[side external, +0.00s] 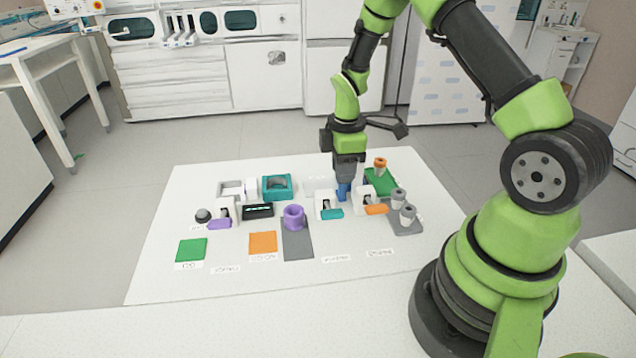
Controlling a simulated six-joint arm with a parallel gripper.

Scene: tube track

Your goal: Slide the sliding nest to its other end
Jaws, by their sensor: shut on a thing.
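My gripper (345,178) points down over the back right part of the white work board. It is shut on a small blue piece (343,191), mostly hidden by the jaws, between two white stations. A purple round open-topped holder (293,217) stands upright at the back end of a grey strip (298,246), to the left of my gripper and apart from it. It looks like the sliding nest, but no label confirms this. The front part of the grey strip is bare.
White stations with teal (331,214) and orange (376,210) levers stand near my gripper. Grey tubes on a grey base (405,228) and a green block (381,184) are to the right. A teal box (277,187) stands at the back. The board's front is mostly clear.

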